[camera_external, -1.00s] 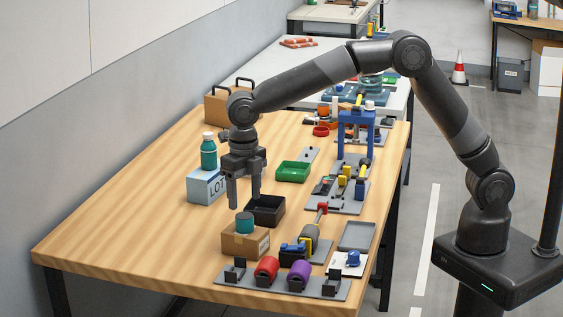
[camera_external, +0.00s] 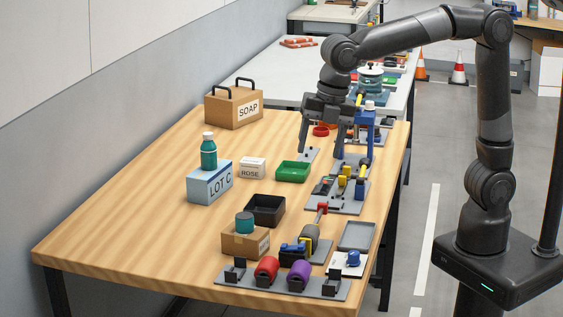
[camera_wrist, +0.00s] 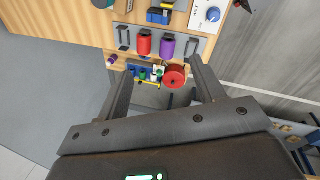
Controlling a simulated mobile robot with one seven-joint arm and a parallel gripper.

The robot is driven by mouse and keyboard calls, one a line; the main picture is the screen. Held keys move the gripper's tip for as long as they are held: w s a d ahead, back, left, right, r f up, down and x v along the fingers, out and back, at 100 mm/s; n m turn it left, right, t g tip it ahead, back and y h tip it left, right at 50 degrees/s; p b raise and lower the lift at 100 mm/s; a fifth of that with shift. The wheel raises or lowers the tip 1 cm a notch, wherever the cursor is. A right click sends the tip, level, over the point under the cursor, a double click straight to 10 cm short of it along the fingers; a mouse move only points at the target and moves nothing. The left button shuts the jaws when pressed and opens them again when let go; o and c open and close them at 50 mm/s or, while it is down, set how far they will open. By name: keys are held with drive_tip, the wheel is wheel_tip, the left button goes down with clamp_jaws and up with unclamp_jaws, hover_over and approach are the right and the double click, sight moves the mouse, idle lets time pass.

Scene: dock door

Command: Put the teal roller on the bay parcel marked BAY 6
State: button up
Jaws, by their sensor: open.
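The teal roller (camera_external: 244,222) stands upright on top of a small brown cardboard parcel (camera_external: 238,243) near the front of the wooden table. The parcel's white label faces right and is too small to read, so I cannot tell whether it says BAY 6. My gripper (camera_external: 321,152) is open and empty, well behind and to the right of the parcel, over the table's right part. Its spread fingers also show in the wrist view (camera_wrist: 162,72).
A grey rack (camera_external: 318,293) at the front holds a red roller (camera_external: 266,269) and a purple roller (camera_external: 299,274). A black tray (camera_external: 265,210) and green tray (camera_external: 293,171) lie behind the parcel. A LOT C box (camera_external: 209,185) bears a teal bottle. The table's left is clear.

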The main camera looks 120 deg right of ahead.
drive_tip(key=s+a+f+m+t, duration=0.1)
drive_tip(key=s+a+m, duration=0.4)
drive_tip(key=s, duration=0.6)
drive_tip(key=s+a+f+m+t, duration=0.2)
drive_tip(key=s+a+m, duration=0.4)
drive_tip(key=s, duration=0.5)
drive_tip(key=shift+s+a+f+m+t+y, duration=0.3)
drive_tip(key=shift+f+m+y, duration=0.15)
drive_tip(key=shift+m, duration=0.65)
